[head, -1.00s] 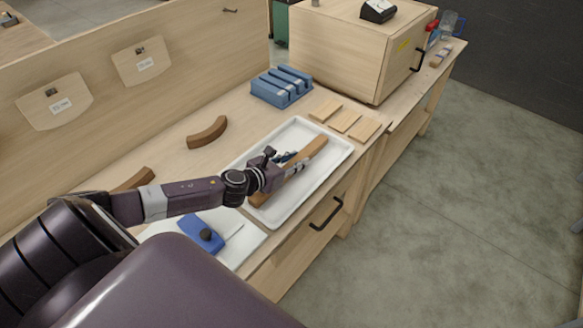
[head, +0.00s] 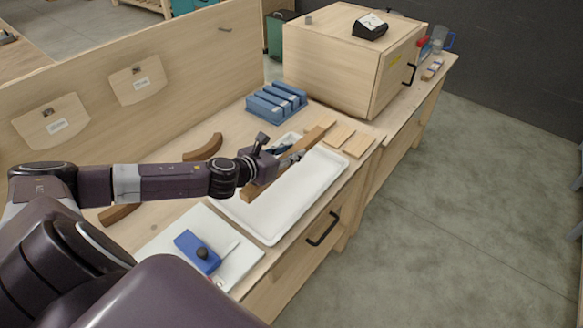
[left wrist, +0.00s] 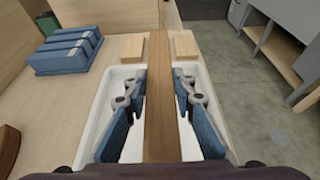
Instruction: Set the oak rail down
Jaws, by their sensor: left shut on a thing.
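The oak rail (head: 314,137) is a long, narrow brown bar. My left gripper (head: 290,152) is shut on it near its middle. In the head view the rail crosses the back left part of the white tray (head: 300,206), and the tray's front part is bare. In the left wrist view the rail (left wrist: 160,115) runs straight ahead between the blue finger pads (left wrist: 160,125), with the tray beneath it. It looks raised above the tray, but the height is hard to tell. My right gripper is not in view.
A blue slotted block (head: 276,101) stands behind the tray. Small light slats (head: 358,147) lie beyond it, before a wooden cabinet (head: 350,60). A curved brown piece (head: 203,147) lies on the bench to the left. A white board (head: 235,262) with a blue tool (head: 197,250) lies nearer.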

